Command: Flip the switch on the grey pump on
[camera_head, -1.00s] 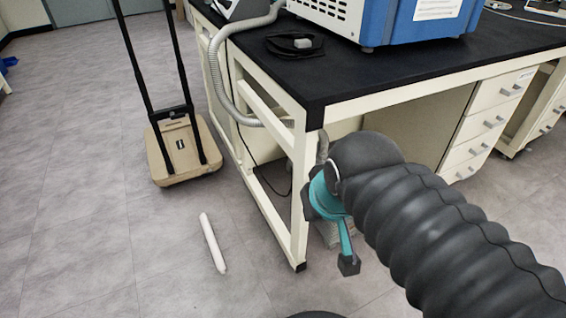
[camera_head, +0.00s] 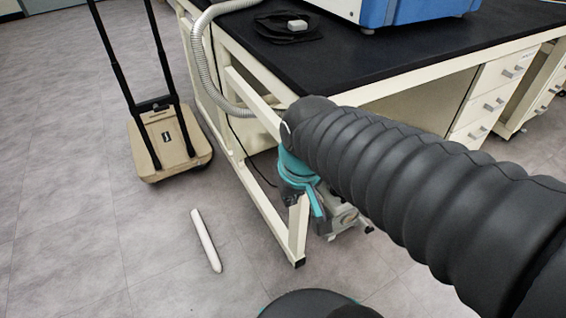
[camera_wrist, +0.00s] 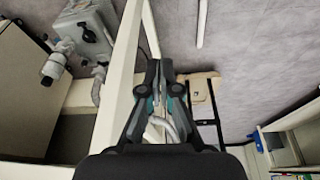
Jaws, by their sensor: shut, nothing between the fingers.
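The grey pump (camera_wrist: 98,48) is at the upper left in the wrist view, beyond the pale table frame. It has a dark round part on its face and a pale fitting with a hose beside it. I cannot make out its switch. In the head view the pump (camera_head: 345,221) shows only partly, low beneath my sleeved arm. My gripper (camera_wrist: 159,64) is shut and empty in the wrist view. It is beside the frame bar, to the right of the pump and apart from it. In the head view my arm hides much of the gripper.
The black-topped bench (camera_head: 400,50) carries a blue and white machine (camera_head: 385,12). Its pale leg (camera_head: 298,232) stands close to my gripper. A grey hose (camera_head: 205,75) runs down the bench's left side. A hand cart (camera_head: 170,145) and a white rod (camera_head: 206,240) are on the otherwise clear left floor.

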